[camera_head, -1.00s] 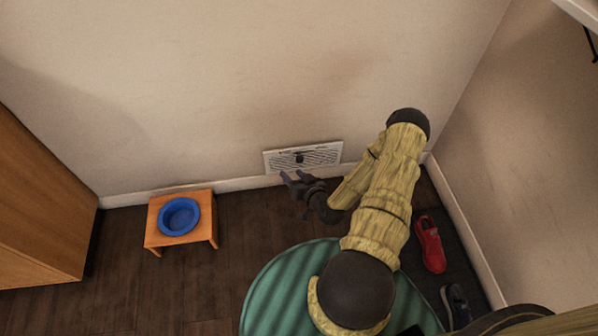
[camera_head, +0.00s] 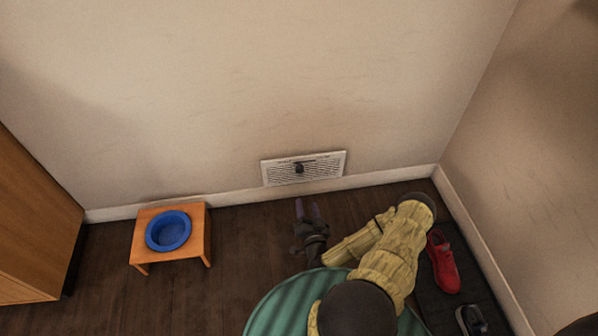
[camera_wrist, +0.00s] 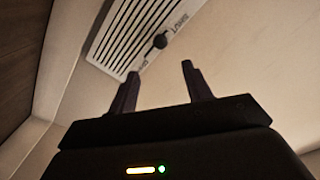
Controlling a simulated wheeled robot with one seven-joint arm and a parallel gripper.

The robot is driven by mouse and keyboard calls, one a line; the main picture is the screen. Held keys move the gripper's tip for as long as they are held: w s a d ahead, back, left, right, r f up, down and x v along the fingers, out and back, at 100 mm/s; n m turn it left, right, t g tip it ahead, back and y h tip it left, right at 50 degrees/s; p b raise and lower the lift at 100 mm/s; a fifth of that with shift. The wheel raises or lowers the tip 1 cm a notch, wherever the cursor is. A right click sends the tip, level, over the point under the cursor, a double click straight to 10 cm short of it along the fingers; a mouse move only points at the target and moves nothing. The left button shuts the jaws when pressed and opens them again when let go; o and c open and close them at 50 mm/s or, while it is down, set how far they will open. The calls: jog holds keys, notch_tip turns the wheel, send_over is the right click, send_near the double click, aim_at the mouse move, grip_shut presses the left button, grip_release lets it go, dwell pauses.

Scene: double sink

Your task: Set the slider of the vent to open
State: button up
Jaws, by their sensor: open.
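The vent (camera_head: 281,172) is a white slatted panel low on the wall, just above the baseboard. Its slider is a dark knob (camera_head: 299,169) near the middle of the panel. In the wrist view the vent (camera_wrist: 122,36) is at the top, with the slider knob (camera_wrist: 160,41) ahead of the fingertips and lettering along the panel's edge beside it. My gripper (camera_head: 307,203) is open and empty, in front of and below the vent, apart from it. In the wrist view my gripper (camera_wrist: 160,70) shows two spread fingers with nothing between them.
A small wooden stand (camera_head: 142,246) with a blue bowl (camera_head: 168,231) is on the floor at left, near a wooden cabinet (camera_head: 35,225). A green round surface (camera_head: 275,305) is at the bottom. A red shoe (camera_head: 443,264) and a dark shoe (camera_head: 470,320) lie at right.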

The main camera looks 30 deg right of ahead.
aim_at(299, 173)
jog(key=b+x, duration=0.3)
jog(key=x, duration=0.4)
jog(key=b+x, duration=0.4)
jog(key=x, duration=0.4)
jog(key=shift+w+d+f, duration=0.1)
jog(key=shift+w+f, duration=0.1)
jog(key=shift+w+d+r+b, duration=0.15)
jog(key=shift+w+b, duration=0.2)
jog(key=shift+w, duration=0.25)
grip_shut()
